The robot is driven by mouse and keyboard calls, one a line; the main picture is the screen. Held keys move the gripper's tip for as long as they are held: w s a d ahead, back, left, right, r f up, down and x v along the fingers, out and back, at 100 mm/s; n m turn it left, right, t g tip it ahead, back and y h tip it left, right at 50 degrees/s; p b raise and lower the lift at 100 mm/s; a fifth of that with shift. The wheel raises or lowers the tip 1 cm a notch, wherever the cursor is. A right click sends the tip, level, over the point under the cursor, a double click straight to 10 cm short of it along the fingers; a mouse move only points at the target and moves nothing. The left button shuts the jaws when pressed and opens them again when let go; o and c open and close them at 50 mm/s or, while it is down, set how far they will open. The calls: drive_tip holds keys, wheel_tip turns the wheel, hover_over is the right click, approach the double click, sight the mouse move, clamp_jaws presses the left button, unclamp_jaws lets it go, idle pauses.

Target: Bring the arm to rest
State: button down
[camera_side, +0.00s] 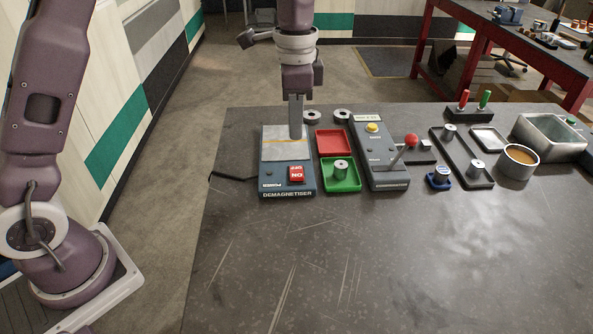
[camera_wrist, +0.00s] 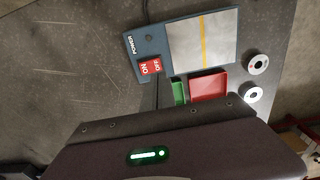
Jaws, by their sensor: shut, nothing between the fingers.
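My gripper (camera_side: 296,134) hangs straight down with its fingers together and nothing held. Its tips appear over the right part of the demagnetiser's pale plate in the side view; I cannot tell how far above it they are. The demagnetiser (camera_side: 288,192) is a blue-grey box with a metal plate, a yellow line and a red ON/OFF switch (camera_side: 297,174). It also shows in the wrist view (camera_wrist: 146,44), where my dark gripper body (camera_wrist: 220,145) with a green light fills the lower part.
Right of the demagnetiser sit a red tray (camera_side: 333,141), a green tray (camera_side: 341,185) holding a metal part, and a grey box (camera_side: 386,183) with a red-knobbed lever (camera_side: 411,141). Two metal rings (camera_wrist: 257,64) lie behind the trays. The table's front (camera_side: 330,270) is clear.

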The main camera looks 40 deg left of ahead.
drive_tip(key=s+a+r+n+t, duration=0.2)
drive_tip(key=s+r+n, duration=0.1)
drive_tip(key=s+r, duration=0.5)
drive_tip(key=s+a+n+t, duration=0.2)
drive_tip(key=s+n, duration=0.4)
drive_tip(key=s, duration=1.3)
drive_tip(key=shift+f+t, duration=0.3)
drive_tip(key=shift+t, duration=0.5)
drive_tip(key=shift+a, duration=0.1)
